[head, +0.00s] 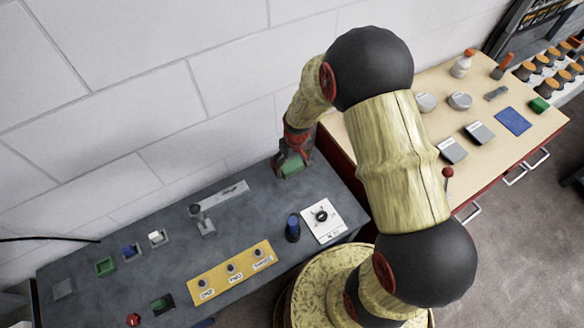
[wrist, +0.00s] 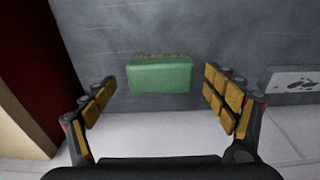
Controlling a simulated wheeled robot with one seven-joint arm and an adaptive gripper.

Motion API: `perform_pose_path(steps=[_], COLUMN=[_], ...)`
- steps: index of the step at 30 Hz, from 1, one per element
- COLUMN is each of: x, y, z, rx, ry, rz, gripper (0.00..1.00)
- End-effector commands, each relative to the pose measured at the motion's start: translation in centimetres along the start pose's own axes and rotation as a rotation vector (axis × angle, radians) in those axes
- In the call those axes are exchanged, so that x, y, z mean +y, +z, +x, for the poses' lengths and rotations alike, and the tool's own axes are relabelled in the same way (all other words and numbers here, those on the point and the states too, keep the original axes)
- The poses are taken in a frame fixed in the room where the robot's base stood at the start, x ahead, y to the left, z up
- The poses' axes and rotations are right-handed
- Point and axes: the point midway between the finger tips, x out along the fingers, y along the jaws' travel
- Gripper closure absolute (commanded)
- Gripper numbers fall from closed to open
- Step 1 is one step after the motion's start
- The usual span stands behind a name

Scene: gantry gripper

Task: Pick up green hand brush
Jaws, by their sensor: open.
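The green hand brush (head: 292,166) lies on the far end of the grey bench, close to the white block wall. In the wrist view, the green block-shaped brush (wrist: 160,75) sits in front of the opening between my fingers, roughly centred. My gripper (wrist: 168,100) is open, with one padded finger to the left of the brush and one to the right, both apart from it. In the head view, my gripper (head: 292,158) is just above and around the brush, and partly hides it.
A wooden-topped cabinet (head: 480,90) with several small items stands right of the bench.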

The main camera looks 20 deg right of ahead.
Motion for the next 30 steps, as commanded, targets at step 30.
perform_pose_path(steps=[30], x=[-0.02], y=[-0.10], z=[1.72], rx=[0.001], ry=[0.000], rz=[0.000], gripper=[0.51])
